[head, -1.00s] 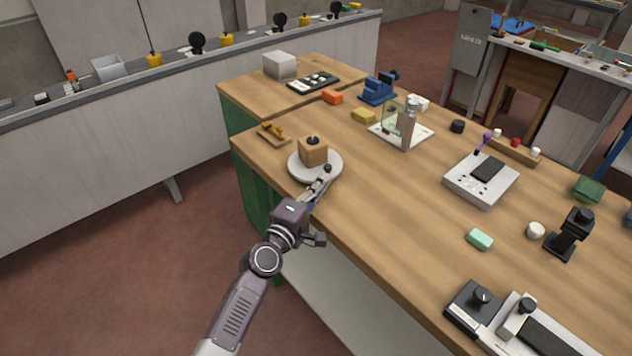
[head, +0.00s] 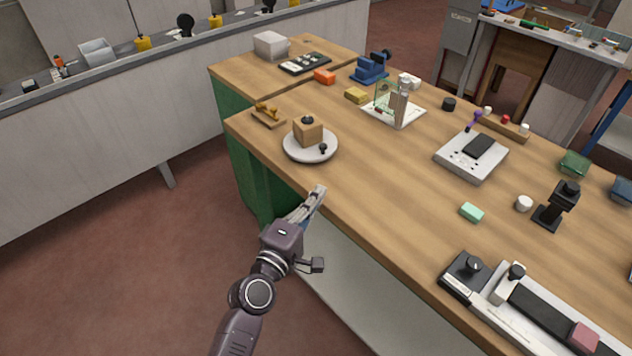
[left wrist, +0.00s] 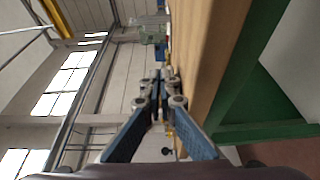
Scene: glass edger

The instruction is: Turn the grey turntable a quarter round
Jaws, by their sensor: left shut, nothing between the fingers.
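The grey turntable (head: 295,153) is a round disc near the left front edge of the wooden bench in the head view. A tan block (head: 307,135) with a dark knob on top sits on it. A small black knob (head: 323,148) stands on the disc at its right front side. My left gripper (head: 319,191) is shut and empty at the bench's front edge, in front of the disc and apart from it. Its blue fingers (left wrist: 158,90) come together in the left wrist view, beside the bench edge. The turntable cannot be made out there. My right gripper is out of view.
A wooden holder with yellow pieces (head: 267,114) lies left of the turntable. A yellow block (head: 356,96) and a white-based stand with a glass pane (head: 408,117) are behind and to the right.

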